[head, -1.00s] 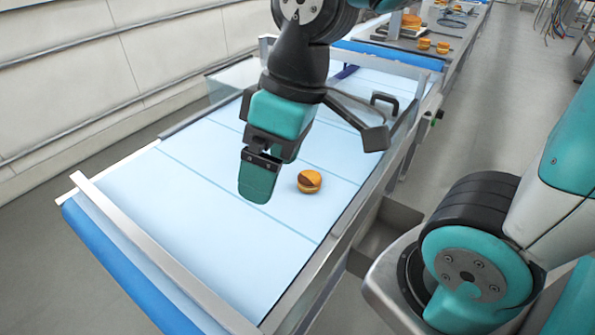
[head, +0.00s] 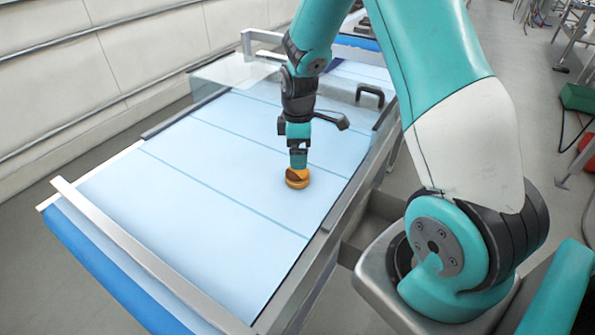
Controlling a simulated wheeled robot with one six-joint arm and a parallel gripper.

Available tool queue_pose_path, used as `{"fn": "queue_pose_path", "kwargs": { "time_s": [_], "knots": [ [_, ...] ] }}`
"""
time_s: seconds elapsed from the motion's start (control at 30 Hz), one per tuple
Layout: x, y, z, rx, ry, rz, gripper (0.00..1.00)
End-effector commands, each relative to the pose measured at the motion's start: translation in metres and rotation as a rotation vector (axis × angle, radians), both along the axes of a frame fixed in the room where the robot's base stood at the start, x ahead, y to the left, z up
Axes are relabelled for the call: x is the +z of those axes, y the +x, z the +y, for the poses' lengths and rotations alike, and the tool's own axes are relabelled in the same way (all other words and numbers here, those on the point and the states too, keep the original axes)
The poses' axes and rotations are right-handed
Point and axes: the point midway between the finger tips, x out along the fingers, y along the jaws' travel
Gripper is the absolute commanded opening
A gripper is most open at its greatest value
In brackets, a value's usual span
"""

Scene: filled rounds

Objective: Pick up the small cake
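The small cake (head: 297,181) is a round orange-brown filled bun on the light blue conveyor belt (head: 215,200), right of the belt's middle. My gripper (head: 298,163) points straight down, with its teal fingertip end at the top of the cake. The near finger covers part of the cake's upper side. Only one finger shows clearly, so the gap between the fingers is hidden and I cannot tell whether they grip the cake. The cake appears to rest on the belt.
A metal rail (head: 150,255) crosses the belt's near end, and side rails run along both edges. A clear guard (head: 235,75) and a black handle (head: 370,92) stand behind my gripper. The belt around the cake is bare.

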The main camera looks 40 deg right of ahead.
Motion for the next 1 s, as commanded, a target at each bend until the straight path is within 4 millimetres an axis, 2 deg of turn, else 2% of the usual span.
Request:
{"fn": "queue_pose_path", "kwargs": {
  "time_s": [0.1, 0.37, 0.6, 0.7, 0.97, 1.0],
  "knots": [
    [-0.017, -0.001, 0.0, 0.0, 0.001, 0.003, 0.95],
    [-0.035, -0.002, 0.001, 0.0, 0.001, 0.003, 0.95],
    [-0.069, -0.004, 0.002, 0.0, 0.001, 0.003, 0.95],
    [-0.077, -0.004, 0.002, 0.0, 0.001, 0.001, 0.95],
    [-0.08, -0.003, 0.002, 0.0, 0.0, -0.001, 0.95],
    [-0.08, -0.003, 0.002, 0.0, 0.0, -0.001, 0.86]
  ]
}}
